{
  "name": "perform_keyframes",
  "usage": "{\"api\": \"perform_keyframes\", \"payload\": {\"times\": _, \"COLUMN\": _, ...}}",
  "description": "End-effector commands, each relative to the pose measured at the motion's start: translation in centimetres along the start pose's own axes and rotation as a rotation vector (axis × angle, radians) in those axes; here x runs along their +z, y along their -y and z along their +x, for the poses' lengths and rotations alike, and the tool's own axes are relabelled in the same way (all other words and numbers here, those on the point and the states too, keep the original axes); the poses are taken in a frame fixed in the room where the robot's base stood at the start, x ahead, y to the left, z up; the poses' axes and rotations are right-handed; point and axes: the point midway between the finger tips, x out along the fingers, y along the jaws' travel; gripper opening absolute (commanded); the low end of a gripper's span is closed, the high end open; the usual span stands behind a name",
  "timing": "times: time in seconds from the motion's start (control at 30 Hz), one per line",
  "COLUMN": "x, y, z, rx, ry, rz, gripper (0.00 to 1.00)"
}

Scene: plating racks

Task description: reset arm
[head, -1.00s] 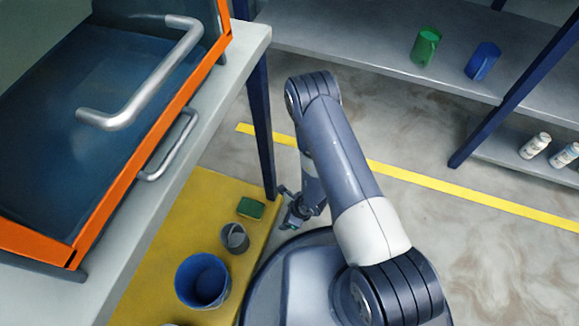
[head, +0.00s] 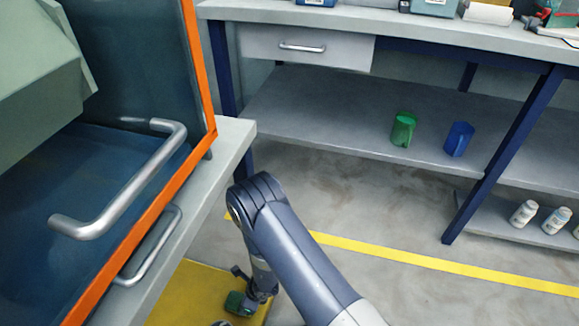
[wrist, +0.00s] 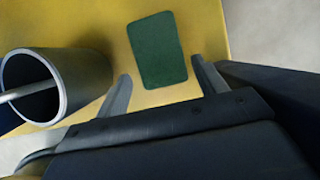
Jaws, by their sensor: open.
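My gripper (head: 246,290) is low at the left of the head view, over the yellow mat (head: 187,290). In the wrist view my gripper (wrist: 161,68) is open, its two fingers apart and nothing held between them. A green sponge (wrist: 158,38) lies flat on the mat just ahead of and between the fingertips. It also shows partly behind the gripper in the head view (head: 235,306). Whether the fingers touch it cannot be told.
A grey cup (wrist: 67,80) stands left of the gripper. A counter (head: 232,135) bears an orange-framed cabinet with a handle (head: 130,185) at left. Open floor lies right of the mat.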

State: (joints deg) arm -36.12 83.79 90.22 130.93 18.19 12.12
Motion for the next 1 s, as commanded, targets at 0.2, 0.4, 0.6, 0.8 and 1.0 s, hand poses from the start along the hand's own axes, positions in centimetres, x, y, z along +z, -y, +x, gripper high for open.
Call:
{"api": "perform_keyframes", "payload": {"times": 0.2, "x": 0.5, "y": -0.1, "z": 3.9, "rx": 0.000, "ry": -0.001, "rz": -0.001, "gripper": 0.67}}
{"api": "perform_keyframes", "payload": {"times": 0.4, "x": 0.5, "y": 0.0, "z": 5.7, "rx": -0.001, "ry": -0.001, "rz": 0.000, "gripper": 0.67}}
{"api": "perform_keyframes", "payload": {"times": 0.6, "x": 0.6, "y": 0.0, "z": 5.4, "rx": -0.001, "ry": -0.001, "rz": 0.000, "gripper": 0.67}}
{"api": "perform_keyframes", "payload": {"times": 0.8, "x": 0.6, "y": 0.0, "z": 5.4, "rx": -0.001, "ry": -0.001, "rz": 0.000, "gripper": 0.67}}
{"api": "perform_keyframes", "payload": {"times": 1.0, "x": 0.7, "y": 0.0, "z": 4.4, "rx": -0.001, "ry": 0.000, "rz": 0.001, "gripper": 0.67}}
